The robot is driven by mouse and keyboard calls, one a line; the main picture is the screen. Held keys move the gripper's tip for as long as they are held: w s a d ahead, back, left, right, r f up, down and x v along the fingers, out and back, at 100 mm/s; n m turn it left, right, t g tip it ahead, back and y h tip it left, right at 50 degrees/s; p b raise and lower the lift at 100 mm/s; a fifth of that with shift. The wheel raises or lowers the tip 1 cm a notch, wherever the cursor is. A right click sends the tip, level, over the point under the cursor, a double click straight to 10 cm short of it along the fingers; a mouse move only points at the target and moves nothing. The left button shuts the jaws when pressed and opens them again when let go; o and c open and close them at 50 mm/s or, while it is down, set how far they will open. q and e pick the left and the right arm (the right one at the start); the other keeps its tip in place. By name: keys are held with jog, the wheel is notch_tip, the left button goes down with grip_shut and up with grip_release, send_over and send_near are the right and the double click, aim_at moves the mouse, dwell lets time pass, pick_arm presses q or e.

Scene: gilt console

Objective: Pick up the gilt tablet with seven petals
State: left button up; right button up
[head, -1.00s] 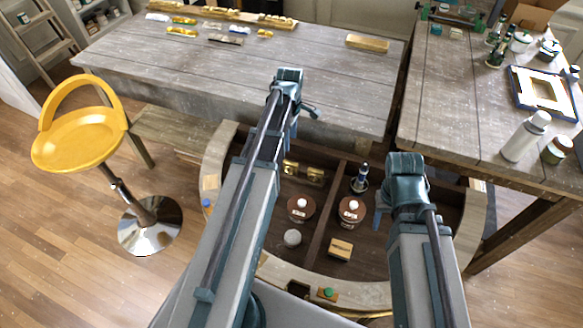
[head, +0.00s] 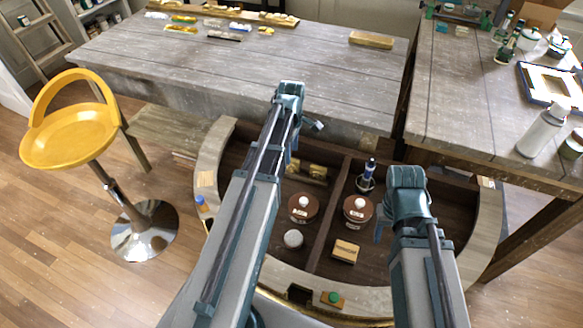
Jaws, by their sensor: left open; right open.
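Several gilt pieces are in view, but their petals are too small to count, so I cannot tell which is the seven-petal tablet. A row of gilt pieces (head: 240,15) lies at the back of the grey plank table (head: 330,75), with small gold and silver pieces in front. A gilt block (head: 371,39) lies alone at its right. My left gripper (head: 292,150) is mostly hidden behind its arm, over the curved console's left part, short of the table pieces. My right gripper (head: 380,228) is partly hidden beside its wrist, over the console's right part. Both are open and appear empty.
The curved console (head: 212,165) in front of me holds brown-lidded jars (head: 303,208), a wooden block (head: 345,251) and brass fittings (head: 305,171). A yellow stool (head: 70,135) stands left. A right-hand table (head: 460,110) carries bottles and a frame. The grey table's middle is bare.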

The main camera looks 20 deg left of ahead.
aim_at(291, 166)
pick_arm(q)
notch_tip(291, 166, down, 5)
jog(key=b, duration=0.4)
jog(key=shift+s, duration=0.1)
pick_arm(e)
notch_tip(291, 166, down, 5)
pick_arm(q)
jog(key=shift+r, duration=0.1)
pick_arm(e)
jog(key=shift+r, duration=0.1)
pick_arm(q)
grip_shut()
